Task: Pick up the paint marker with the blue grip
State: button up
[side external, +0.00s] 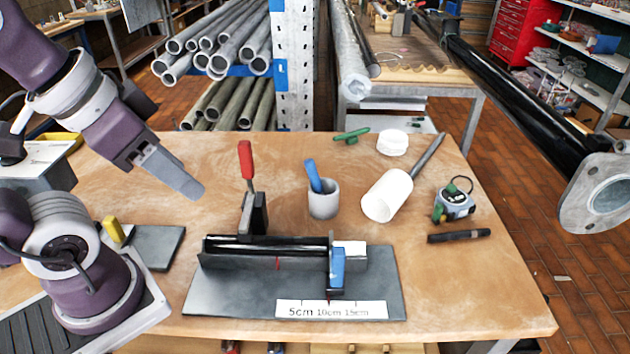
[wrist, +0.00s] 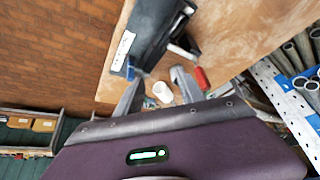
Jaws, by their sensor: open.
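A blue-gripped marker (side external: 314,176) stands tilted in a small grey cup (side external: 323,203) near the middle of the bench in the side view. Its lower end is hidden inside the cup. My gripper (side external: 192,188) is above the bench, to the left of the cup and apart from it. In the wrist view my gripper (wrist: 157,78) has its two fingers spread with nothing held between them. A pale cup-like thing (wrist: 162,92) shows beyond the fingers, but I cannot tell which vessel it is. No marker is clear there.
A red-handled clamp (side external: 246,160) stands between my gripper and the cup. A fixture plate (side external: 230,300) with a dark tube and blue clamp (side external: 337,268) lies in front. A white cylinder (side external: 387,195), tape measure (side external: 455,202), black marker (side external: 459,236) and green marker (side external: 351,134) lie rightward or behind.

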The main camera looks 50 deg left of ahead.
jog(key=w+a+r+m+g, duration=0.1)
jog(key=w+m, duration=0.4)
jog(key=w, duration=0.3)
jog(key=m+g, duration=0.3)
jog(key=m, duration=1.1)
send_over(310, 161)
jog(key=s, duration=0.2)
notch_tip(310, 161, down, 13)
jog(key=shift+m, duration=0.5)
jog(key=f, duration=0.2)
jog(key=w+f, duration=0.1)
jog(key=f, duration=0.2)
jog(key=w+f, duration=0.1)
jog(key=f, duration=0.1)
jog(key=shift+w+d+f, duration=0.1)
jog(key=shift+w+f, duration=0.05)
jog(key=shift+f, duration=0.35)
grip_shut()
